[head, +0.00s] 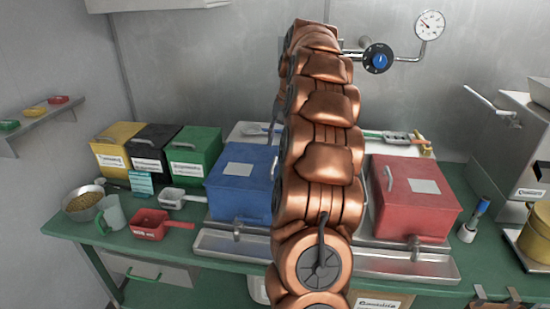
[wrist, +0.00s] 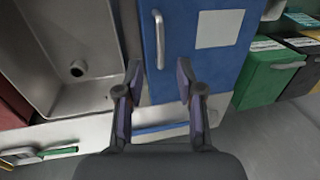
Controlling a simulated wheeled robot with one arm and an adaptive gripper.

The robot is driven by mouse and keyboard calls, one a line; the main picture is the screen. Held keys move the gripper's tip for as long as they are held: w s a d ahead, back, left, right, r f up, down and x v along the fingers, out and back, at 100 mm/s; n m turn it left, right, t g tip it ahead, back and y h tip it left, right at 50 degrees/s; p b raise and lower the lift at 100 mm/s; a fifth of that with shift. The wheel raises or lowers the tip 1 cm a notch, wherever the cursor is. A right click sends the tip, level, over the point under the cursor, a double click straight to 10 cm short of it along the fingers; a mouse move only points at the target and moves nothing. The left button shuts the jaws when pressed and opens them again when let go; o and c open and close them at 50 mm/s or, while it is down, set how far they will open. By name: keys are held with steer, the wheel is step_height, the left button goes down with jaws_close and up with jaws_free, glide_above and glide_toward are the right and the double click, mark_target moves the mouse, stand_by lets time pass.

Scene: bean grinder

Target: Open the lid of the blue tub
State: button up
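The blue tub (head: 240,187) stands left of centre on the bench in the head view, its lid closed. My copper arm hides its right side there. In the wrist view the blue lid (wrist: 215,75) shows from above, with a silver handle (wrist: 159,40) along one side and a pale label. My gripper (wrist: 160,85) is open, with nothing between its fingers. The fingers appear over the lid's edge near the lower end of the handle, and I cannot tell how high above it they are. The gripper is hidden behind my arm in the head view.
A red tub (head: 415,195) stands right of my arm. Yellow, black and green bins (head: 193,155) stand to the left, with the green bin (wrist: 270,72) close beside the blue tub. A metal tray (head: 240,245) lies in front. A pipe with a gauge (head: 430,25) is on the wall.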

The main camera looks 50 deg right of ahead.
mark_target(274, 163)
steer(key=shift+w+a+f+p, duration=0.15)
steer(key=shift+f+p, duration=0.1)
steer(key=shift+f, duration=0.85)
steer(key=shift+w+a+f+p, duration=0.2)
steer(key=shift+f+p, duration=0.1)
steer(key=shift+f, duration=0.8)
steer(key=shift+w+a+f+p, duration=0.15)
steer(key=shift+f+p, duration=0.1)
steer(key=shift+f, duration=0.85)
jaws_close()
